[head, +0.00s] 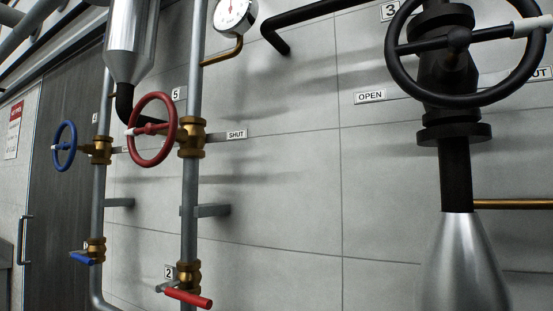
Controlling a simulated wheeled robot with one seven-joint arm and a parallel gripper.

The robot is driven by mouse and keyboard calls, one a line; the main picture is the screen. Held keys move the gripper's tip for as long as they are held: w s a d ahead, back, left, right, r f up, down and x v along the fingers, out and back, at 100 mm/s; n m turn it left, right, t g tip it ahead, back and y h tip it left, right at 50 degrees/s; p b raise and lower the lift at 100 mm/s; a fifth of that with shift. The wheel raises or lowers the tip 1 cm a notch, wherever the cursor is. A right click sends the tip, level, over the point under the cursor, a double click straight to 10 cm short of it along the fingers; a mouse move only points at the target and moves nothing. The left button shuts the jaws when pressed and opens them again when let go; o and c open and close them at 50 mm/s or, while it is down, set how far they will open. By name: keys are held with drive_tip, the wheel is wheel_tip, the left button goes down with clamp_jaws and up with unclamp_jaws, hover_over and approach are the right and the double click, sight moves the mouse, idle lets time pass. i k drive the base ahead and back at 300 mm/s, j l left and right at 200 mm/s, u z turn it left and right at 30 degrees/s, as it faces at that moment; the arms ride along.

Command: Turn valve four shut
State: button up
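A small plate (95,117) that appears to read 4 is on the left pipe, beside a blue handwheel (65,146). This wheel sits on a brass valve body (98,150) on a vertical grey pipe (99,195). A white mark (55,147) shows on the wheel's left side. A small plate (122,149) right of this valve is mostly hidden behind the red wheel, so its word cannot be read. My gripper is not in view.
A red handwheel (152,129) labelled 5 (178,94) stands right of the blue one, by a SHUT plate (236,134). A black handwheel (459,41) labelled 3 is near at right. Below are a red lever (188,298) and a blue lever (82,257). A dark door (60,200) is at left.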

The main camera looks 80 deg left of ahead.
sight(73, 146)
drive_tip(key=u, duration=3.45)
